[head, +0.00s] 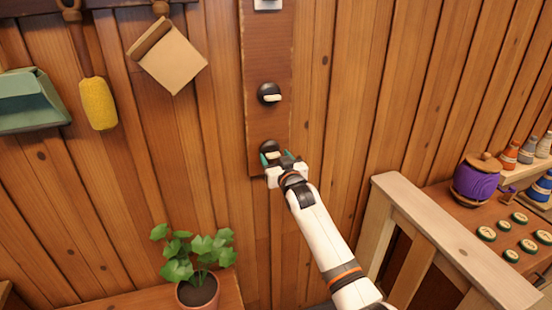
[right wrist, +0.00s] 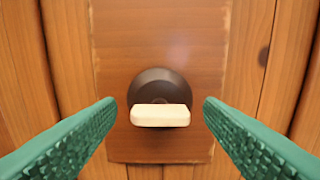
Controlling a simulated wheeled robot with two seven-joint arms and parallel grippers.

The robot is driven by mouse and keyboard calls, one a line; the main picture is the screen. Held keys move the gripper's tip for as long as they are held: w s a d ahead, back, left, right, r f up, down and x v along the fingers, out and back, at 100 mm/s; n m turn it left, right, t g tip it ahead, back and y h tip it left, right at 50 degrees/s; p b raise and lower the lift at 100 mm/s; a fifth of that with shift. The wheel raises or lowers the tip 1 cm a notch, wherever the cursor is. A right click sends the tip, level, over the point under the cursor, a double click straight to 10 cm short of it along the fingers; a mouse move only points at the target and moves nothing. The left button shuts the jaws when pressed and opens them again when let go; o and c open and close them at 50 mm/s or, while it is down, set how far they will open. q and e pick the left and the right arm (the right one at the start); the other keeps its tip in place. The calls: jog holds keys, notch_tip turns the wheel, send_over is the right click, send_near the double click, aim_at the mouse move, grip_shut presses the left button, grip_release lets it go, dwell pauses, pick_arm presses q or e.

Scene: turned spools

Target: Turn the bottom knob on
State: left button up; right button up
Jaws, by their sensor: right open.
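The bottom knob (head: 270,147) sits low on a dark wooden board (head: 268,50) on the wall, partly hidden by my right gripper in the head view. In the right wrist view the bottom knob (right wrist: 160,110) has a round dark base and a cream bar handle lying horizontal. My right gripper (head: 275,158) is open at the knob. Its green fingers stand left and right of the handle with a gap on each side, touching neither side in the right wrist view. My left gripper is not in view.
Another knob (head: 269,94) with a horizontal cream handle sits above on the board, and a white plate (head: 268,4) is at its top. A potted plant (head: 197,270) stands below left. A wooden railing (head: 440,235) is at right.

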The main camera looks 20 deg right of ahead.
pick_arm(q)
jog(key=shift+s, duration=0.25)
pick_arm(e)
jog(key=shift+c, duration=0.2)
jog(key=c, duration=0.9)
jog(key=shift+c, duration=0.2)
jog(key=shift+m, duration=0.3)
jog(key=m, duration=0.8)
jog(key=shift+d+f+m, duration=0.1)
jog(key=shift+m, duration=0.3)
jog(key=m, duration=0.4)
jog(key=shift+p, duration=0.3)
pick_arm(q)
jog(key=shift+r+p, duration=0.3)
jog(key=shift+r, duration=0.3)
pick_arm(e)
jog(key=shift+d+f+m, duration=0.1)
jog(key=shift+f+m, duration=0.05)
jog(key=shift+m, duration=2.05)
